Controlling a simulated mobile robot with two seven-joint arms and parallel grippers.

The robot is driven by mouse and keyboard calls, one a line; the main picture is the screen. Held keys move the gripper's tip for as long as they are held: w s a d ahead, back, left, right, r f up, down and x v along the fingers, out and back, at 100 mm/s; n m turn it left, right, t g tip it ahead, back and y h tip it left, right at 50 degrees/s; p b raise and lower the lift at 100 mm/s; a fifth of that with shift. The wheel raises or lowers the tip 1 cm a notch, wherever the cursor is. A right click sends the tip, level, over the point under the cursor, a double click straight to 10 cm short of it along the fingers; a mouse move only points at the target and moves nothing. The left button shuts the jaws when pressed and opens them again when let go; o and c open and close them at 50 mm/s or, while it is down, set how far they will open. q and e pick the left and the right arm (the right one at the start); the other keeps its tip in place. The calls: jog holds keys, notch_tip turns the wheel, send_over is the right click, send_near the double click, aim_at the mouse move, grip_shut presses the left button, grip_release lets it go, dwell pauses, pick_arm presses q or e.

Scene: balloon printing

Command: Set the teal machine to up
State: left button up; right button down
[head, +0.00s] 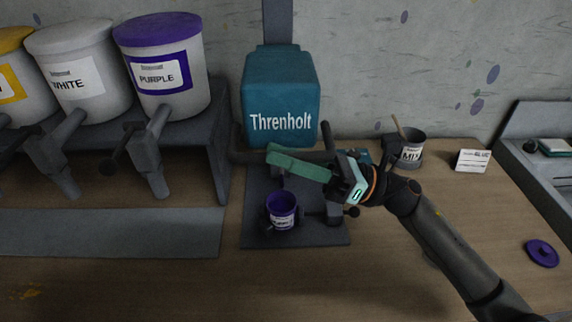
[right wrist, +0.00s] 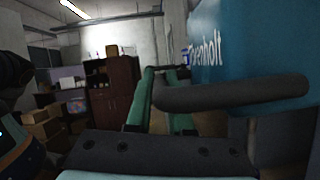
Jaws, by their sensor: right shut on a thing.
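The teal machine (head: 281,95), marked Threnholt, stands against the wall, with a dark base plate (head: 310,236) in front. In the right wrist view the bar handle (right wrist: 235,94) crosses beside the green fingers, close to the teal body (right wrist: 245,50). A purple labelled cup (head: 282,211) stands upright on the base plate. My left gripper is out of view.
White and purple buckets (head: 165,75) with dark taps stand on a shelf at left. A dark mixing cup (head: 409,152) with a stick and a small white card (head: 472,160) are at right. A purple lid (head: 541,253) lies near the right edge. The front table is clear.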

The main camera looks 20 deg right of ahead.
jog(key=shift+r, duration=0.35)
jog(key=c, duration=1.2)
grip_release()
jog(key=shift+c, duration=0.2)
jog(key=o, duration=0.4)
jog(key=shift+f, duration=0.1)
jog(key=shift+o, duration=0.2)
jog(key=shift+f, duration=0.1)
jog(key=shift+d+f, duration=0.2)
jog(key=shift+d, duration=0.05)
jog(key=b+v, duration=0.5)
jog(key=v, duration=0.7)
jog(key=shift+r, duration=0.2)
jog(key=shift+s, duration=0.1)
